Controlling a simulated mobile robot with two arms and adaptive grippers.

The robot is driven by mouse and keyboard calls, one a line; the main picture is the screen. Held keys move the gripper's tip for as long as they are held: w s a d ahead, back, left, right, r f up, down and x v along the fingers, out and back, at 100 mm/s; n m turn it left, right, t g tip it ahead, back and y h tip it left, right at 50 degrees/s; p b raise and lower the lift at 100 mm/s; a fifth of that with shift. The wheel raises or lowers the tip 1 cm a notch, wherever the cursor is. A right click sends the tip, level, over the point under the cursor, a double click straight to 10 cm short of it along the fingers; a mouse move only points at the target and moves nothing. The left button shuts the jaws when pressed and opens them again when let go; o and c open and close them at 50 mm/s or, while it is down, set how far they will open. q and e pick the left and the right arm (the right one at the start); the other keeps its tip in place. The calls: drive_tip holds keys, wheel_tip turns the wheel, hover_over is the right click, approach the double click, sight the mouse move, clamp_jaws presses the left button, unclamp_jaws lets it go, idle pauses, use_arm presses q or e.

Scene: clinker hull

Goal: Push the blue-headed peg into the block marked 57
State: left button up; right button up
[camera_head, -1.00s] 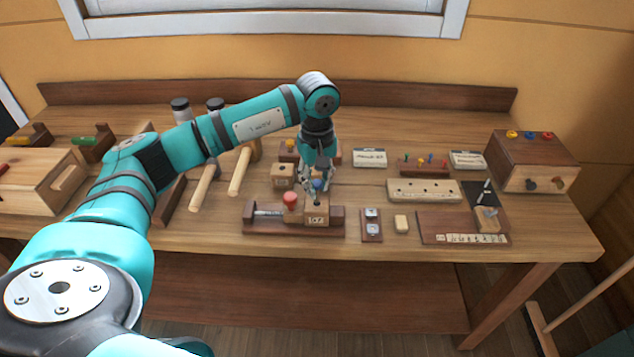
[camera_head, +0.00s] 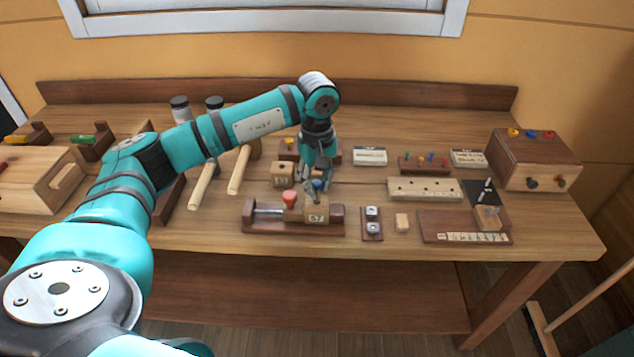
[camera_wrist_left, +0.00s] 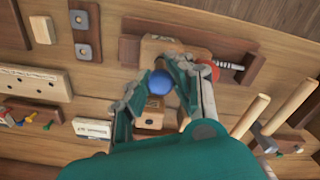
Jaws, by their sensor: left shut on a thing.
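The block marked 57 (camera_head: 316,212) sits in a dark wooden vise (camera_head: 252,229) near the front of the bench. My left gripper (camera_head: 315,186) points down over the back part of this block. It is shut on the blue-headed peg (camera_head: 317,184). In the left wrist view the round blue head (camera_wrist_left: 159,82) shows between the two fingers (camera_wrist_left: 158,92), beside the clamped block (camera_wrist_left: 165,48). The peg's shaft is hidden, so I cannot tell how far it is in the block. My right gripper is out of view.
Another block (camera_head: 282,174) stands just behind the vise, left of my gripper. Mallets (camera_head: 202,186) lie to the left. A pale strip with holes (camera_head: 425,189) and a peg rack (camera_head: 424,166) are to the right.

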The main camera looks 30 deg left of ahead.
use_arm(q)
drive_tip(key=shift+f+b, duration=0.7)
drive_tip(key=shift+f, duration=0.15)
drive_tip(key=shift+f, duration=0.2)
drive_tip(key=shift+s, duration=0.1)
drive_tip(key=shift+c, duration=0.3)
drive_tip(key=o, duration=0.9)
drive_tip(key=shift+c, duration=0.2)
wheel_tip(320, 180, up, 8)
drive_tip(key=p, duration=0.4)
drive_tip(key=shift+r+p, duration=0.1)
drive_tip(key=shift+p, duration=0.2)
